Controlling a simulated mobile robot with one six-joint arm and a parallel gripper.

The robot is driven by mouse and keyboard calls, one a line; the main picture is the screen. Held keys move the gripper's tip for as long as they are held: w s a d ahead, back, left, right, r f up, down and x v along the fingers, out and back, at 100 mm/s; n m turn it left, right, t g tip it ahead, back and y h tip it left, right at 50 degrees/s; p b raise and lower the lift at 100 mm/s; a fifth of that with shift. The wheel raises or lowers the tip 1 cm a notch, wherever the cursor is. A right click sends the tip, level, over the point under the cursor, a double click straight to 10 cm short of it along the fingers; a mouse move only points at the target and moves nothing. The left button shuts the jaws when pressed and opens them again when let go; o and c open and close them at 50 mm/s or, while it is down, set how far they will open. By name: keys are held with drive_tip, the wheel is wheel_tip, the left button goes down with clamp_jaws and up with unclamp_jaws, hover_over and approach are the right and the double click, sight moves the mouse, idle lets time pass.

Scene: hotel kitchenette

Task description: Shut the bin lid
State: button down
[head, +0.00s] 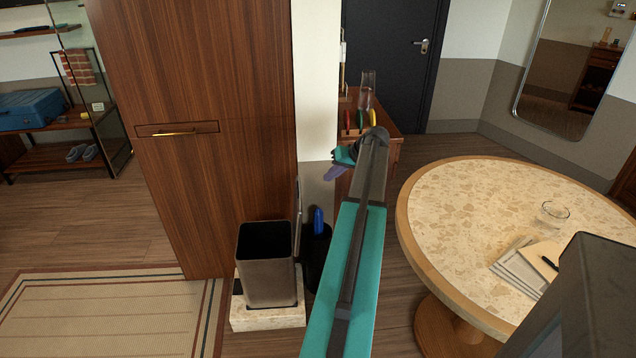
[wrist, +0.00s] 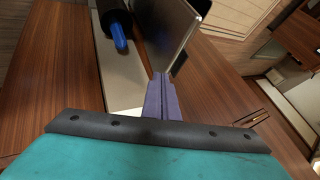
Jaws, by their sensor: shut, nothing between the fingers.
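The bin (head: 266,275) is a grey metal box with a dark inside, standing on a pale stone block. Its lid (head: 298,217) stands upright along the bin's right side, so the bin is open. In the wrist view the lid (wrist: 165,32) is a grey panel just beyond my fingertips. My gripper (head: 334,173) is to the right of the lid and higher up, with purple fingers. It is shut and empty in the wrist view (wrist: 160,82). The fingertips overlap the lid's edge there; I cannot tell whether they touch it.
A dark cylinder (head: 313,262) holding a blue object (head: 318,221) stands right of the bin. A tall wooden cabinet (head: 200,120) rises behind the bin. A round table (head: 450,235) with papers and a glass is on the right. A striped rug (head: 100,315) lies on clear floor at left.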

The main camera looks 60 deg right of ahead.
drive_tip(key=w+a+f+p, duration=0.1)
drive_tip(key=w+f+p, duration=0.1)
drive_tip(key=w+f, duration=0.5)
drive_tip(key=shift+w+a, duration=0.35)
drive_tip(key=shift+w, duration=0.7)
drive_tip(key=shift+f, duration=0.1)
